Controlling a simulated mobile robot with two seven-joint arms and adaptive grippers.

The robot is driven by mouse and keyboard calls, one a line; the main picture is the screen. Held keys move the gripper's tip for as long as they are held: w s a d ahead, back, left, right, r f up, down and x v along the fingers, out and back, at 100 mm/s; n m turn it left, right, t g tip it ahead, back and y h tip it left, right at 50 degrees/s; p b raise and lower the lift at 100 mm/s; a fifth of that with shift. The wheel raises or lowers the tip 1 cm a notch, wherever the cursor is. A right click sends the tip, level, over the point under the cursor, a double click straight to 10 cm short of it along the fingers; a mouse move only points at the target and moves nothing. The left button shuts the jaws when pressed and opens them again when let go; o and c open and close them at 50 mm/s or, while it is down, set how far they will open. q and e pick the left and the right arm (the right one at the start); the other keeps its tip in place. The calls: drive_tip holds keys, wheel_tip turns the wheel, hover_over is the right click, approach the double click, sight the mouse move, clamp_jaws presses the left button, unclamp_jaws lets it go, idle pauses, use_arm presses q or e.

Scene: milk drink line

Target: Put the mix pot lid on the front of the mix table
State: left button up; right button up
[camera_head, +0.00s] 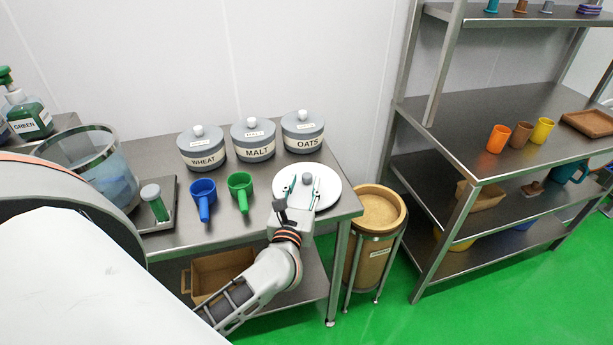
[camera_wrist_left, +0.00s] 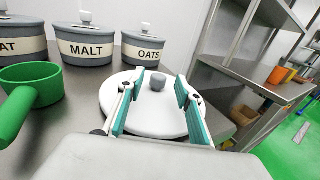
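The mix pot lid appears to be the round white lid with a small grey knob (camera_head: 330,188) at the right end of the steel table (camera_head: 265,228). It also shows in the left wrist view (camera_wrist_left: 122,92). I cannot tell what lies directly under it. My left gripper (camera_head: 303,183) is over the lid, open, with its teal-padded fingers spread on either side of the knob. In the left wrist view the knob (camera_wrist_left: 158,82) shows between and just beyond the fingertips (camera_wrist_left: 160,80), with gaps on both sides. My right gripper is not in view.
Wheat (camera_head: 201,150), malt (camera_head: 253,141) and oats (camera_head: 303,134) pots stand along the back. Blue (camera_head: 203,193) and green (camera_head: 240,187) handled cups sit left of the lid. A tan barrel (camera_head: 370,245) stands right of the table, before a steel shelf rack (camera_head: 480,120).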

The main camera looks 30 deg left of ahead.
use_arm(q)
drive_tip(key=v, duration=0.7)
drive_tip(key=shift+b, duration=0.4)
drive_tip(key=shift+s+d+r, duration=0.1)
drive_tip(key=shift+s, duration=0.1)
drive_tip(key=shift+s+d+r+m+t, duration=0.1)
drive_tip(key=shift+d+r+m+t, duration=0.15)
drive_tip(key=shift+m, duration=0.35)
drive_tip(key=s+d+f+m+h, duration=0.25)
drive_tip(key=d+m+h, duration=0.3)
drive_tip(key=m, duration=0.75)
drive_tip(key=s+d+f+m+h, duration=0.1)
drive_tip(key=d+f+m+h, duration=0.35)
drive_tip(key=m, duration=0.85)
drive_tip(key=s+d+f+m+g, duration=0.1)
drive_tip(key=s+f+m+g, duration=0.2)
drive_tip(key=s+f+m, duration=0.2)
drive_tip(key=s+d+f+m+g, duration=0.1)
drive_tip(key=s+f+m+g, duration=0.2)
drive_tip(key=f+m, duration=0.9)
drive_tip(key=shift+s+f+m, duration=0.25)
drive_tip(key=shift+s+m, duration=0.05)
drive_tip(key=shift+s, duration=0.6)
